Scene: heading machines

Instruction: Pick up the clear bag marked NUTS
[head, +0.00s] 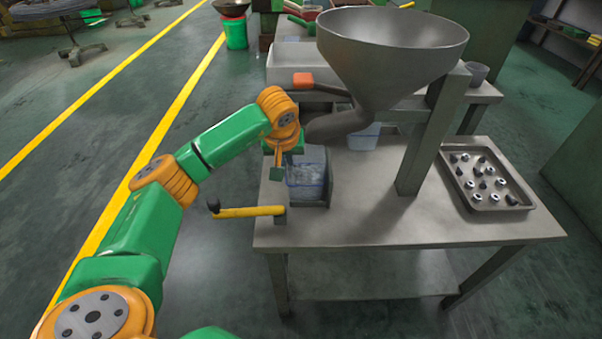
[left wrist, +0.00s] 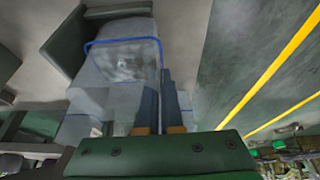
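A clear bag (head: 305,176) with a blue top edge sits in a grey box-like holder (head: 318,156) below the hopper's spout, at the bench's left edge. No NUTS marking is readable. In the left wrist view the bag (left wrist: 118,75) shows its blue line, and blurred pale contents lie in it. My left gripper (head: 280,160) is at the bag's left side. In the left wrist view its two narrow fingers (left wrist: 158,105) are close together at the bag's side edge, with a small gap between them. Whether they touch or pinch the bag is unclear. My right gripper is out of view.
A large metal hopper (head: 392,45) on a post (head: 425,140) stands over the bench (head: 390,225). A yellow-handled lever (head: 250,211) sticks out left near the holder. A tray of nuts (head: 487,203) lies at the right.

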